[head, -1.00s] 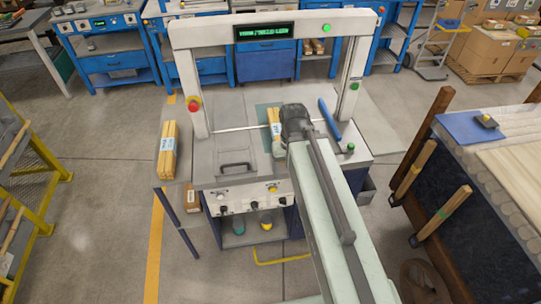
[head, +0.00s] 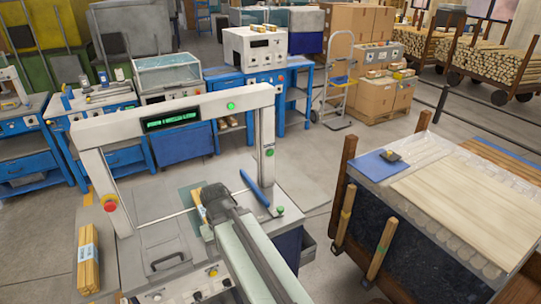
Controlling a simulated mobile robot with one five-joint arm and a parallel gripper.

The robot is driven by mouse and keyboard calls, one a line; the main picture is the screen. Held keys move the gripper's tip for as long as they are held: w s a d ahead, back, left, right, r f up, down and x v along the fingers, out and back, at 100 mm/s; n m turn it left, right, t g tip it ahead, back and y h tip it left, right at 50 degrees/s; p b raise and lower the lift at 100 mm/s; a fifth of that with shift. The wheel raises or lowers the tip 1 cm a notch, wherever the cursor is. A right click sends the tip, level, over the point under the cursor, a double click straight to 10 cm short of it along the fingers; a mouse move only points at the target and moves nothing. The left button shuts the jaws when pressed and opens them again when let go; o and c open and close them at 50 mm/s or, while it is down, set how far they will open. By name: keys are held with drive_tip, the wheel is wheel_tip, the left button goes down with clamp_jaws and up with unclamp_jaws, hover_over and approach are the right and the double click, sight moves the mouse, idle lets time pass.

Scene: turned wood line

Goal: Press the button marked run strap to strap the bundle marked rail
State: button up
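The strapping machine (head: 118,178) has a white arch with a green-lit display (head: 171,119) whose text I cannot read. A green button (head: 269,153) is on its right post, another (head: 280,211) at the table's right corner, and a red one (head: 110,206) on the left post. No button label is legible. A wooden bundle (head: 198,208) lies on the machine, largely hidden by my arm; its label does not show. My gripper (head: 206,206) is at that bundle; its fingers are hidden, so contact and opening cannot be told.
Another wooden bundle with a pale label (head: 88,262) lies left of the machine. A blue bar (head: 256,192) stands by the right post. A wooden-posted cart (head: 430,195) with pale boards is at the right. Blue benches (head: 183,143) line the back. Floor is clear between machine and cart.

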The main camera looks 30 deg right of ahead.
clamp_jaws()
idle(1.6)
